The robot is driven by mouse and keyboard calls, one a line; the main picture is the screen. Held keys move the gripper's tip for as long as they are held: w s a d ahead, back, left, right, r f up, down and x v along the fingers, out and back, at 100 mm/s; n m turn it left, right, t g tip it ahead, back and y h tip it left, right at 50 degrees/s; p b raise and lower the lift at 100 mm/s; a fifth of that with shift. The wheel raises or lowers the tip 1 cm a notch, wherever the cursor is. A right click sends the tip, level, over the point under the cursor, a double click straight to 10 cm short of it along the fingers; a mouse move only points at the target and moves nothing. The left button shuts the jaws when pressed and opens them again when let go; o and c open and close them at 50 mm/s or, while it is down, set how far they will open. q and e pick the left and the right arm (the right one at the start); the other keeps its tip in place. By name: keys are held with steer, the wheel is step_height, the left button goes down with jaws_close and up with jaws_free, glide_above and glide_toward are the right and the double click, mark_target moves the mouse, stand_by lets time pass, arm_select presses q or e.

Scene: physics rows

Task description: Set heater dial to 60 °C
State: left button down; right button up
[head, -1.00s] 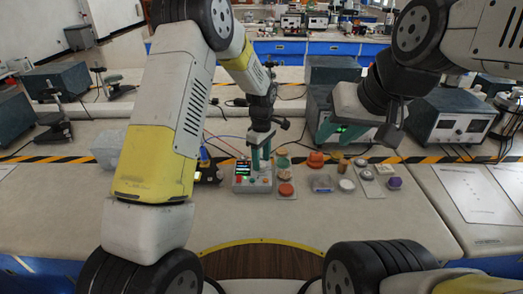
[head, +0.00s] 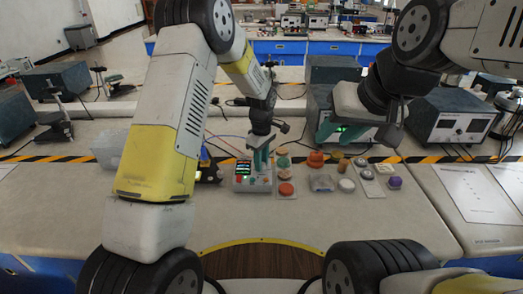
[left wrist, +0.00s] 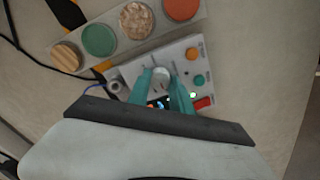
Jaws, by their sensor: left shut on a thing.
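The heater unit is a small pale box (head: 241,186) with a lit display, standing on the bench in the head view. Its top also shows in the left wrist view (left wrist: 183,49). The round white dial (left wrist: 161,73) sits on it with a dark mark, partly hidden by my fingers; the reading cannot be made out. My left gripper (head: 261,165) reaches down onto the box. In the left wrist view its teal fingertips (left wrist: 161,79) are shut on the dial, one on each side. My right gripper (head: 352,131) is open and empty, held above the bench at the right.
An orange button (left wrist: 192,53), a green button (left wrist: 198,80) and a red part (left wrist: 204,102) lie close to the dial. A tray of coloured discs (left wrist: 121,34) stands beside the box. Free bench (head: 330,225) lies in front.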

arm_select(q)
steer(key=m, duration=0.6)
steer(key=shift+m, duration=0.4)
steer(key=m, duration=0.6)
steer(key=shift+d, duration=0.1)
steer(key=m, duration=0.3)
steer(key=shift+m, duration=0.4)
steer(key=m, duration=0.3)
steer(key=shift+m, duration=0.4)
steer(key=m, duration=0.6)
steer(key=c, duration=1.1)
jaws_free()
steer(key=shift+c, duration=0.2)
